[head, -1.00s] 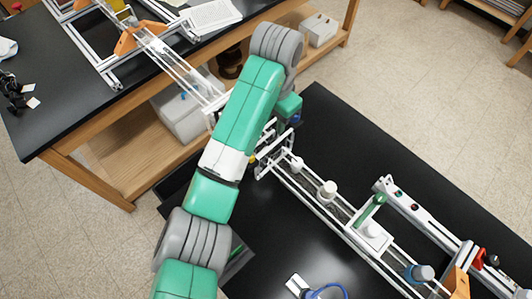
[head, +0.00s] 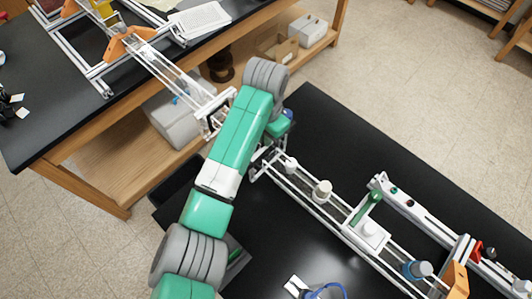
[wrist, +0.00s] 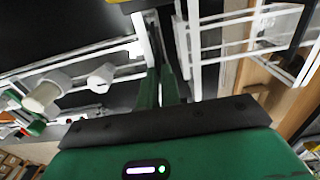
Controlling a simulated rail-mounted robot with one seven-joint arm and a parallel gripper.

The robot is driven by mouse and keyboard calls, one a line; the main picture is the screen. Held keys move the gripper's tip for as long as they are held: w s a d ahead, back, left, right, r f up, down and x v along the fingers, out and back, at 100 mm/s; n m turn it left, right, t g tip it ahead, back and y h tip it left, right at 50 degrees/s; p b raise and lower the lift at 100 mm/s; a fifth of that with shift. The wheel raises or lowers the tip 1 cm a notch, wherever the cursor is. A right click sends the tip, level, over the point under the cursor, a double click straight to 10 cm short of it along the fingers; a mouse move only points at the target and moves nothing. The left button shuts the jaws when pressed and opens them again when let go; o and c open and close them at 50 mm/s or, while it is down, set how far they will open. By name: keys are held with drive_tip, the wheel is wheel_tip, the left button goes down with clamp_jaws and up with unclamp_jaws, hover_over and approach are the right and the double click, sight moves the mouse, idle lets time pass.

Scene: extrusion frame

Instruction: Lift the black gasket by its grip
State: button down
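I cannot clearly pick out the black gasket or its grip in either view. My gripper shows in the wrist view as two green fingers (wrist: 160,85), close together and pointing away. The space between their tips is dark and blurred, so I cannot tell whether they hold anything. A white bar (wrist: 141,38) stands just left of the fingertips. In the head view my arm hides most of the gripper, near the far left end of the white-railed rig on the near black table.
The near black table (head: 330,130) carries the railed rig with white cylinders (head: 322,190), a blue-grey cylinder (head: 417,270) and an orange bracket (head: 455,281). A second bench (head: 50,120) stands behind at left, its white frame (head: 212,113) jutting towards my arm. The near table's back is clear.

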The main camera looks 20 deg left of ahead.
idle(0.3)
wheel_tip(320, 180, up, 18)
drive_tip(key=p, duration=0.6)
